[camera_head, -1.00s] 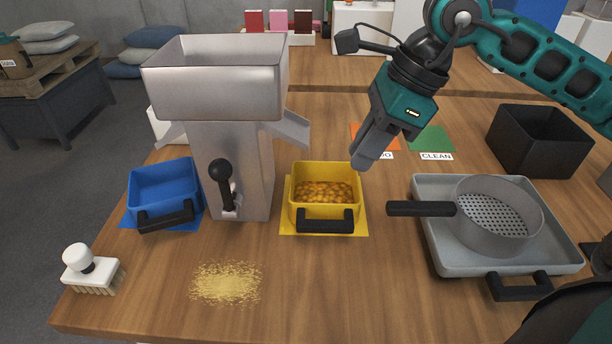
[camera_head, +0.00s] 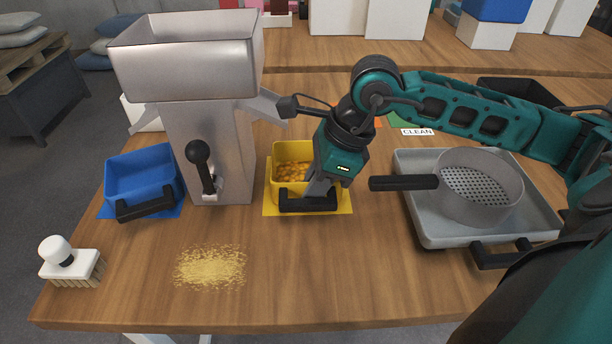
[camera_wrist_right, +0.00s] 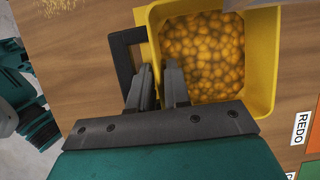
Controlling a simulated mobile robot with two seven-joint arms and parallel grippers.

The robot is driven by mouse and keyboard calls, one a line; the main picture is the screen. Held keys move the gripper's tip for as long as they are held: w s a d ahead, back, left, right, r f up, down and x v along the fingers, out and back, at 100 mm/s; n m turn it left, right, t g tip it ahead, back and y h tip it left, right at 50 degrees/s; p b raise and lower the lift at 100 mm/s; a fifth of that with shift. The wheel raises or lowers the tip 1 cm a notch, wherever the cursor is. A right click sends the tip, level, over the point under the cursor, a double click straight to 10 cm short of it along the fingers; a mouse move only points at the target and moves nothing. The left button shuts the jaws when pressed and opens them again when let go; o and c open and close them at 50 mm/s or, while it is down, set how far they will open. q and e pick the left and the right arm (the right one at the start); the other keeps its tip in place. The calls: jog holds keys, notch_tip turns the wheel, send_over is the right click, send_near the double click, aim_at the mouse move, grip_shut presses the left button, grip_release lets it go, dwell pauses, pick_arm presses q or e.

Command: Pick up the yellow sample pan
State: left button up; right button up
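The yellow sample pan (camera_head: 283,187) sits on a yellow mat (camera_head: 340,206) on the wooden table. It holds orange-brown kernels and has a black handle (camera_head: 300,206) on its near side. My right gripper (camera_head: 314,194) is over the pan's handle side, pointing down. In the right wrist view, its two fingers (camera_wrist_right: 161,72) stand a little apart at the pan's wall (camera_wrist_right: 262,60), beside the handle (camera_wrist_right: 122,55); nothing clearly sits clamped between them. Contact cannot be told. My left gripper is not in view.
A metal hopper machine (camera_head: 210,140) stands left of the pan, with a blue pan (camera_head: 140,180) beyond it. A sieve (camera_head: 478,190) lies on a grey tray (camera_head: 430,225) at right, its handle pointing toward my gripper. Spilled grain (camera_head: 210,267) and a brush (camera_head: 70,262) lie in front.

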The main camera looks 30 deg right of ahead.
jog(key=shift+f, duration=0.1)
grip_shut()
jog(key=shift+r, duration=0.2)
dwell(0.6)
